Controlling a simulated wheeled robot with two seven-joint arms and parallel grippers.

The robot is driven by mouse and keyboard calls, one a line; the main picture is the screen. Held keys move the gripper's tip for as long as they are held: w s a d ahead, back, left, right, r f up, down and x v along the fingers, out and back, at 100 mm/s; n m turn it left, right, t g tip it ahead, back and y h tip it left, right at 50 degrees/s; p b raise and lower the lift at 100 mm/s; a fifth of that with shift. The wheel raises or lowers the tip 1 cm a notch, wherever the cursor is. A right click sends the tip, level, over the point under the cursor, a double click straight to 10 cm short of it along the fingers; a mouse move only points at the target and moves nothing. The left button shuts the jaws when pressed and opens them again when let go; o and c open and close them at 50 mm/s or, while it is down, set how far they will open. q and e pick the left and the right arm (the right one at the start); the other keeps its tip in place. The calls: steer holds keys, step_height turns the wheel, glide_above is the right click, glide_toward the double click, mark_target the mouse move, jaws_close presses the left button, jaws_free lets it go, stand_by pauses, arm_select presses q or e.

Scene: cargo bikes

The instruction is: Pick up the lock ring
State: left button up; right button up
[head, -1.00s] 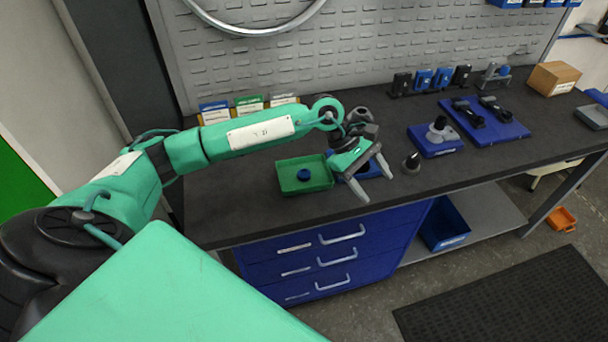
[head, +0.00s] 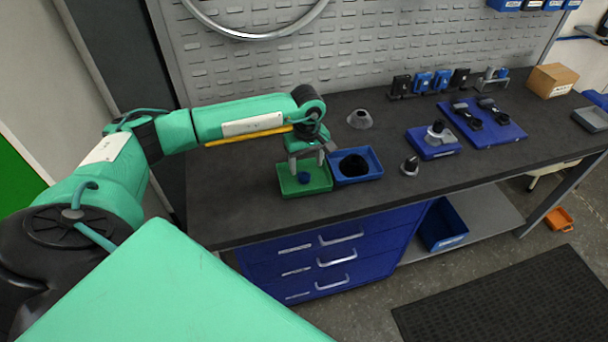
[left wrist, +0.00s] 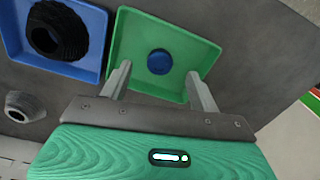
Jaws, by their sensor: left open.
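A small dark-blue round piece, which looks like the lock ring (head: 304,177), lies in the green tray (head: 319,189) on the bench. In the left wrist view the lock ring (left wrist: 160,61) lies on the floor of the green tray (left wrist: 137,28), and it appears between the fingertips, apart from both. My left gripper (head: 306,163) is open and empty, pointing down over the green tray. Its two fingers also show in the left wrist view (left wrist: 158,70). My right gripper is not in view.
A blue tray (head: 372,178) with a black ring-shaped part (head: 353,165) stands right beside the green tray. A grey cone-like part (head: 360,119) is behind, and a dark conical part (head: 410,166) is to the right. The bench's front left is clear.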

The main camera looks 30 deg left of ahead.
mark_target(304, 175)
arm_select(q)
steer(key=f+p, duration=0.1)
steer(key=f, duration=0.2)
steer(key=a+f+p, duration=0.1)
steer(key=shift+w+f+p, duration=0.25)
steer(key=shift+p, duration=0.05)
steer(key=shift+a+f, duration=0.1)
steer(key=shift+f, duration=0.45)
steer(key=c, duration=1.1)
